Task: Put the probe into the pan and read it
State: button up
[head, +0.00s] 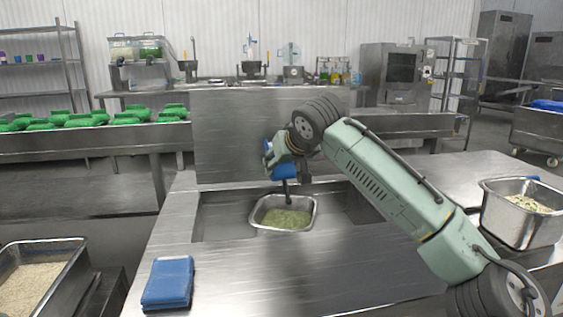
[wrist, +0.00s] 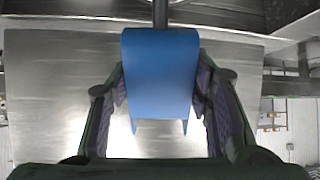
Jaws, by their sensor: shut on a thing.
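My gripper (head: 283,166) is shut on the blue probe (head: 284,172), above the pan in the middle of the counter. In the wrist view, the probe's blue body (wrist: 160,70) sits between the two fingers, with a dark stem at the top edge. In the head view, the dark stem points down over the steel pan (head: 283,229), which holds greenish food and sits in a recess of the counter. No reading is visible.
A folded blue cloth (head: 168,283) lies at the front left of the counter (head: 230,285). A deep steel container (head: 510,222) of food stands at the right. A pan (head: 70,265) of pale grain is at the lower left. A steel panel (head: 230,130) rises behind the recess.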

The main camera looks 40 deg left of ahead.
jog(key=shift+f+b, duration=4.3)
jog(key=shift+f, duration=0.5)
dwell(3.2)
